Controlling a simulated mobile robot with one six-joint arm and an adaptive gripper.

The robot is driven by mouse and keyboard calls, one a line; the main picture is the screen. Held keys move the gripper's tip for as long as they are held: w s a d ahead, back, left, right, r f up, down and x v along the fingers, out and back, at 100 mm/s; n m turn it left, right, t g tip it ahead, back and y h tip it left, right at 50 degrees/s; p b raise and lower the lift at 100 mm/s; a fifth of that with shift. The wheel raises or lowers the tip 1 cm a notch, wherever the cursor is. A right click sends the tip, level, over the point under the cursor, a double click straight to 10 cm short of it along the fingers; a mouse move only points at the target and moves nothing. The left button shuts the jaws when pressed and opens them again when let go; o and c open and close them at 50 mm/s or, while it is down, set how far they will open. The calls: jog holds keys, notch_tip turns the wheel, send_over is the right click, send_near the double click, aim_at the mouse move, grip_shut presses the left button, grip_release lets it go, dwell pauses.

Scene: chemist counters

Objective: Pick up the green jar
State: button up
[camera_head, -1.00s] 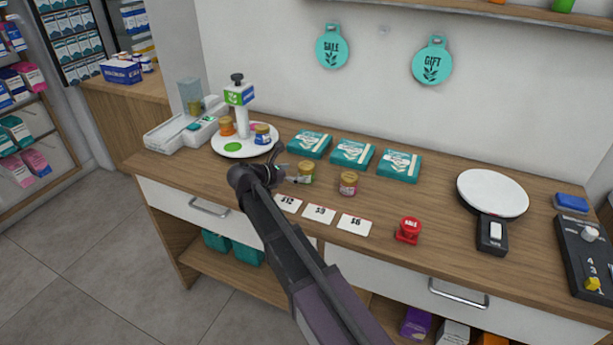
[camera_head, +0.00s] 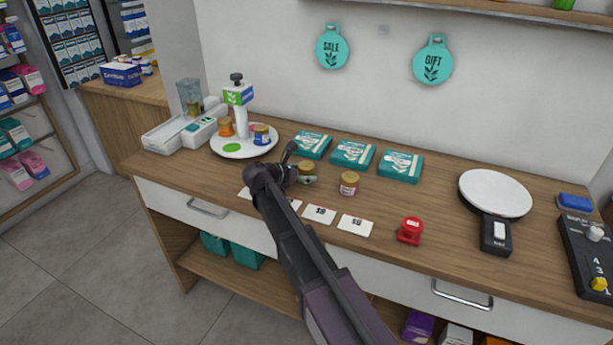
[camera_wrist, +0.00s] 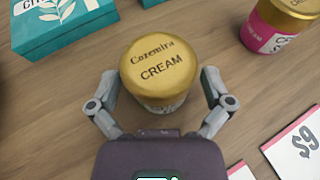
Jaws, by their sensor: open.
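The green jar has a gold lid marked "Cozemira CREAM" (camera_wrist: 158,68). Its label is mostly hidden under the lid in the wrist view. In the head view the jar (camera_head: 308,170) stands on the wooden counter, partly hidden by my gripper (camera_head: 292,176). In the wrist view my gripper (camera_wrist: 159,82) is open, with one finger on each side of the jar. Small gaps seem to show between fingers and jar; I cannot tell if either touches.
A pink-labelled jar (camera_head: 349,184) stands to the right. Teal boxes (camera_head: 352,153) lie behind, price cards (camera_head: 319,214) in front. A round white stand (camera_head: 230,150) with jars is at left. A red button-like item (camera_head: 410,230) sits further right.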

jog(key=shift+w+d, duration=0.1)
dwell(0.5)
jog(key=c, duration=1.1)
